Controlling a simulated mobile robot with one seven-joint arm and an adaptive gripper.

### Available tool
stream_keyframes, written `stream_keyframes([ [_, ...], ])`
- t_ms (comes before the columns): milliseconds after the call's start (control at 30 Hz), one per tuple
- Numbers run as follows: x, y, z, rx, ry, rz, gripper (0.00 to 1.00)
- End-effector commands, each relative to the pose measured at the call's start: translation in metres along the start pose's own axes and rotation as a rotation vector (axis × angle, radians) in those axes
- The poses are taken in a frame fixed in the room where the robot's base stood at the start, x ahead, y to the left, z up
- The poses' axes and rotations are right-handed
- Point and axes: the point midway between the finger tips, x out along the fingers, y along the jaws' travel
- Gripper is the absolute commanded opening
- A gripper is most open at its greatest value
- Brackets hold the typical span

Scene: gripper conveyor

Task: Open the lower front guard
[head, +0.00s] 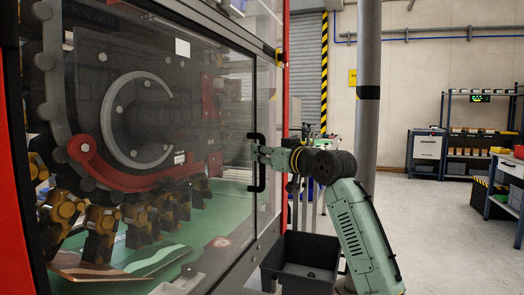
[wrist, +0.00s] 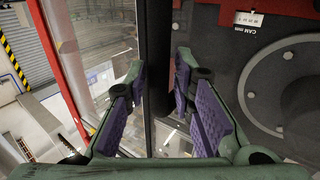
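The front guard (head: 225,105) is a large clear panel in a dark frame on the red machine, and it looks closed. Its black upright handle (head: 257,180) is near the panel's right edge. My gripper (head: 259,153) is at the handle, level with its upper half. In the wrist view my gripper (wrist: 159,75) is open, with purple-padded fingers on either side of a dark upright bar (wrist: 158,110), which appears to be the handle. Gaps show between the pads and the bar. I cannot tell how deep the bar sits between the fingers.
Behind the panel are a dark wheel (head: 140,100) and a row of brown grippers (head: 100,220). A dark open bin (head: 300,262) stands on the floor below my arm. A grey post (head: 368,80) rises close behind my arm. The floor (head: 440,240) to the right is clear.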

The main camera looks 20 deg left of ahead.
Motion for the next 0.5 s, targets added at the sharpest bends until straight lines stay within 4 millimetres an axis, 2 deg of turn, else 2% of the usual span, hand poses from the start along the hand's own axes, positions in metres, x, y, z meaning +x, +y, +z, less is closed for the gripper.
stream_keyframes([
  [100, 0.0074, -0.0002, -0.0001, -0.001, -0.001, 0.0, 0.23],
  [367, 0.0089, -0.0001, 0.0003, 0.0, 0.0, 0.0, 0.23],
  [500, 0.0087, -0.0001, 0.0003, 0.0, 0.0, 0.0, 0.16],
])
